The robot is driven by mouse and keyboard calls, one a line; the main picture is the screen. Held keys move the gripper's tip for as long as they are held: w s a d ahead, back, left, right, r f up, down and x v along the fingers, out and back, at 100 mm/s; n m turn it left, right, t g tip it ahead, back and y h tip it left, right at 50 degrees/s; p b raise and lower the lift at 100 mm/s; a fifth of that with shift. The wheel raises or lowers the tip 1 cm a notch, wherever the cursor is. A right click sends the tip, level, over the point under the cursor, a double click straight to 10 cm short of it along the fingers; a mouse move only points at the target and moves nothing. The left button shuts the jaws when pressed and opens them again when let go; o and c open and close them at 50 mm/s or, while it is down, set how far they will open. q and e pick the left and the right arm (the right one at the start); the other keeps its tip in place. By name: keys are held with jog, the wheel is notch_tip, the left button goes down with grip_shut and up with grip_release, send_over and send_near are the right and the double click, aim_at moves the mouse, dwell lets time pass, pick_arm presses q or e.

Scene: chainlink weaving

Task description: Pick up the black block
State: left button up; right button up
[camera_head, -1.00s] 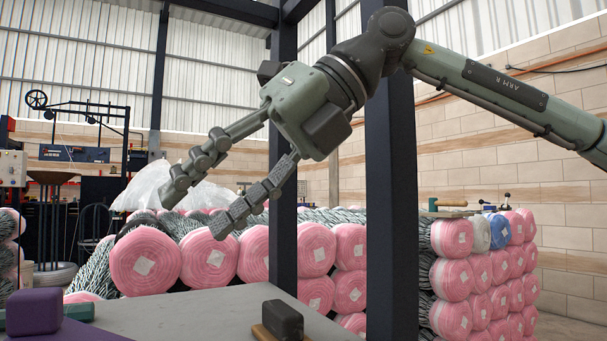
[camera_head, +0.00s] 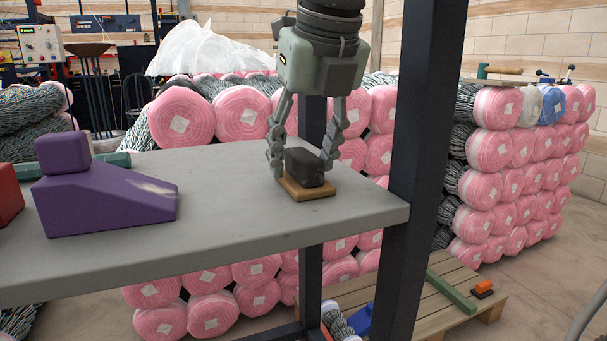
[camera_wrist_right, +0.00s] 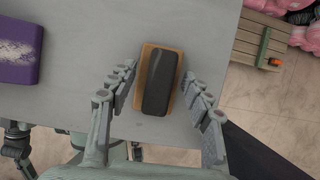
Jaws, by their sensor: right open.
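The black block (camera_head: 305,168) lies on a small wooden base (camera_head: 312,192) near the right end of the grey table. In the right wrist view the black block (camera_wrist_right: 160,83) sits upright in the picture on the wooden base (camera_wrist_right: 145,68). My right gripper (camera_head: 302,170) points down over it, with one finger on each side. In the wrist view its fingers (camera_wrist_right: 163,84) are open, with a visible gap on both sides of the block. My left gripper is not in view.
A purple wedge (camera_head: 100,200) with a purple block (camera_head: 62,153) stands left on the table (camera_head: 225,225). A green bar (camera_head: 110,160) lies behind it and a red object (camera_head: 8,195) is at the far left. A dark post (camera_head: 415,150) rises beside the table's right end.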

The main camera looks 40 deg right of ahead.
aim_at(296, 149)
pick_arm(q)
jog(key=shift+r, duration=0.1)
pick_arm(e)
jog(key=shift+f, duration=0.1)
grip_shut()
dwell(0.3)
jog(key=shift+w+r, duration=0.1)
jog(key=shift+r, duration=0.35)
notch_tip(296, 149, up, 4)
jog(key=shift+a+f+p, duration=0.1)
jog(key=shift+f+p, duration=0.05)
jog(key=shift+p, duration=0.25)
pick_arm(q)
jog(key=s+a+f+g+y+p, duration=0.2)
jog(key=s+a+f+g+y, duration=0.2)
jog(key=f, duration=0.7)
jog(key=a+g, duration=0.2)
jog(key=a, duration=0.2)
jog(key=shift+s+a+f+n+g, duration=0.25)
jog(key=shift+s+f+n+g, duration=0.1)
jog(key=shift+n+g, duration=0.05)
pick_arm(e)
jog(key=w+a+r, duration=0.5)
jog(key=a+r, duration=0.1)
jog(key=a, duration=0.4)
jog(key=shift+r, duration=0.2)
